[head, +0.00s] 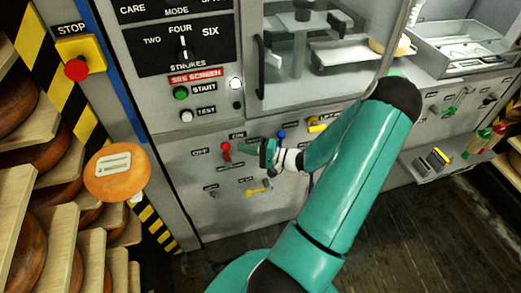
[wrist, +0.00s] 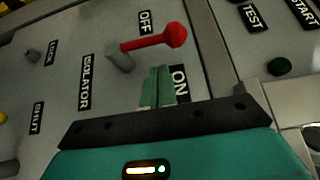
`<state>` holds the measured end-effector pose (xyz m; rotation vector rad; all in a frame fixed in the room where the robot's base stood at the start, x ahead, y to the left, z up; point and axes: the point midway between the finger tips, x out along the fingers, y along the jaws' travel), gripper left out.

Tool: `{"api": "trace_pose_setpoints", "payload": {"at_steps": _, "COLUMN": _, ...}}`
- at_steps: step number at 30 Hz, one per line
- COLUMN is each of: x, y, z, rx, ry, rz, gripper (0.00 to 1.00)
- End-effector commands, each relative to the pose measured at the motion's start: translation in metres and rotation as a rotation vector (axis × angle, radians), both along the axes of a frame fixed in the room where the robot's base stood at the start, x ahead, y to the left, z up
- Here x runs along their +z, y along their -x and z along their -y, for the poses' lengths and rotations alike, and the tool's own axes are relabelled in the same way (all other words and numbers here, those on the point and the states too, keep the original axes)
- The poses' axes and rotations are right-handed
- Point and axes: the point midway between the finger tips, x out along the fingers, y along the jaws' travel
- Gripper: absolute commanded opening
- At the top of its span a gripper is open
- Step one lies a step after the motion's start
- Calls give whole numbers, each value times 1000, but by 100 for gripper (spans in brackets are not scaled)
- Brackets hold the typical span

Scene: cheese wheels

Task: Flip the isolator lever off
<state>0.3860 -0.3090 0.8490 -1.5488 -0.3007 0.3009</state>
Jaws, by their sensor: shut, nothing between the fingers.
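The isolator lever (wrist: 155,41) is red with a round knob, on a grey pivot in the panel. In the wrist view it points right and slightly up from its pivot, between the OFF label (wrist: 145,22) above and the ON label (wrist: 180,82) below. In the head view the red lever (head: 226,150) stands on the lower panel. My gripper (wrist: 158,70) is shut and empty, its green fingertips just below the lever on the ON side. I cannot tell whether they touch it. In the head view my gripper (head: 243,148) is right of the lever.
The lower panel has other controls close by: a blue-tipped lever (head: 281,134) and a yellow handle (head: 259,190). START (head: 181,93) and TEST (head: 187,116) buttons sit above. An orange cheese wheel (head: 117,187) is at the left, near shelves of wheels.

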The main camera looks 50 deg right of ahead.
Motion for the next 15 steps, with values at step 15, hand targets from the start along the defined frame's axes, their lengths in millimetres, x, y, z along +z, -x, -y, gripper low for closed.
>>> {"api": "trace_pose_setpoints", "payload": {"at_steps": 15, "x": 0, "y": -9, "z": -24, "rx": -2, "ry": 0, "rz": -1, "gripper": 0}}
